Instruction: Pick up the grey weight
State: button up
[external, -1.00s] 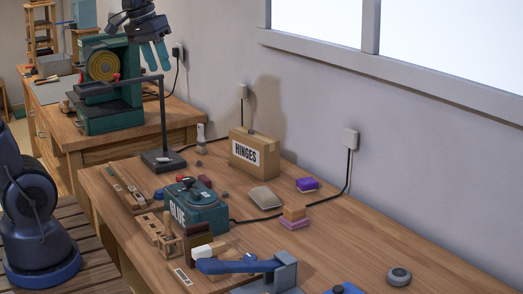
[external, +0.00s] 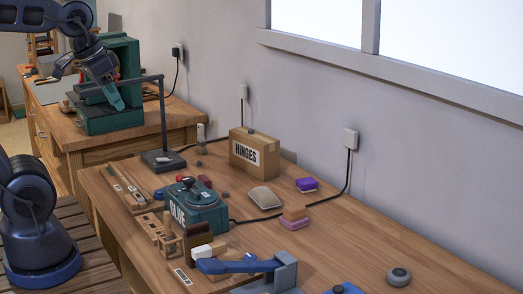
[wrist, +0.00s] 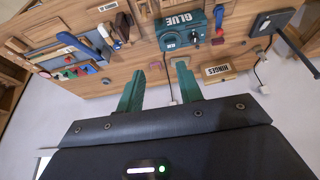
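A round grey weight (external: 398,276) with a darker top sits on the wooden workbench (external: 340,245), near the front right in the external view. My gripper (external: 116,98) hangs in the air at the upper left of the external view, in front of the green machine and far from the weight. In the wrist view its two teal fingers (wrist: 159,72) are spread with nothing between them.
A teal glue box (external: 200,212), a cardboard hinges box (external: 254,153), a black stand (external: 163,158) and a blue-armed clamp (external: 240,266) stand on the bench. Coloured blocks (external: 294,218) and a beige rounded object (external: 264,198) lie between. Bench around the weight is mostly clear.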

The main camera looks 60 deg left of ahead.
jog(key=shift+w, duration=0.1)
jog(key=n+g+h, duration=0.3)
jog(key=n+g, duration=0.2)
jog(key=n, duration=0.7)
send_over(224, 196)
jog(key=s+d, duration=0.2)
jog(key=s, duration=0.2)
notch_tip(224, 196, down, 16)
jog(key=w+a+f+n+h, duration=0.1)
jog(key=w+a+f+n, duration=0.2)
jog(key=f, duration=0.4)
jog(key=w+a+f+n+h, duration=0.1)
jog(key=w+a+f, duration=0.2)
jog(key=a+f, duration=0.25)
jog(key=shift+y, duration=0.3)
jog(key=x, duration=1.1)
jog(key=shift+s+d+f, duration=0.2)
jog(key=shift+s+d, duration=0.15)
jog(key=shift+s, duration=0.05)
grip_shut()
